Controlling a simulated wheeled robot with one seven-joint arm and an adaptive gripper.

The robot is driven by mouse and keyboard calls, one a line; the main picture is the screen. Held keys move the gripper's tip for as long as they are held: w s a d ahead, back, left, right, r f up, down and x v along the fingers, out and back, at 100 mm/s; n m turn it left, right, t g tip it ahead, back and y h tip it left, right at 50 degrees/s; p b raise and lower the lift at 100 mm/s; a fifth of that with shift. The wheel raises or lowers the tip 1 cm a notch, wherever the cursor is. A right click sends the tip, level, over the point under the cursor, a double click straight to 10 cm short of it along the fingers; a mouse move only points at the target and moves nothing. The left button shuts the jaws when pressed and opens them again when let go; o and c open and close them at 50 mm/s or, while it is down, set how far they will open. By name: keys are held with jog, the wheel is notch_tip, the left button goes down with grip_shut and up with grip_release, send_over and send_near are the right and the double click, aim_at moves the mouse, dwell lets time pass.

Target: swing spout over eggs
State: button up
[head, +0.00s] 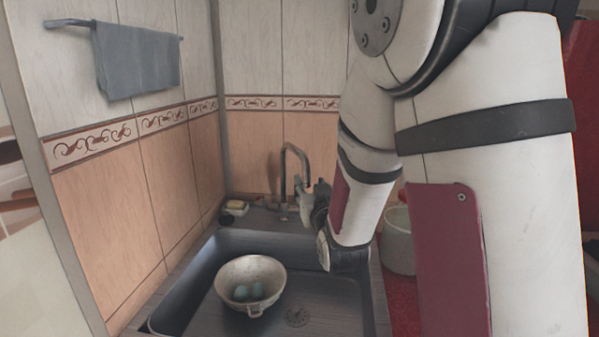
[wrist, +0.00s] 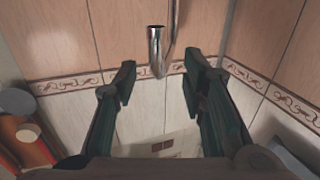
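The tap spout (head: 296,150) is a chrome gooseneck at the back of the sink. In the head view it stands upright, with its bend at the top. In the wrist view, which looks upside down, the spout (wrist: 157,48) shows between and beyond the fingers. My gripper (wrist: 160,84) is open, one finger on each side of the spout in that picture; I cannot tell whether either touches it. In the head view my gripper (head: 303,193) is beside the tap, partly hidden by my arm. Bluish eggs (head: 249,292) lie in a pale colander (head: 233,273) in the sink.
The dark sink (head: 335,290) has a drain right of the colander. A soap dish (head: 236,207) sits on the back left rim. A whitish pot (head: 398,240) stands right of the sink. A grey towel (head: 138,60) hangs on the left wall.

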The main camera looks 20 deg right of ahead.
jog(key=x, duration=1)
jog(key=shift+w, duration=0.35)
jog(key=shift+d, duration=0.1)
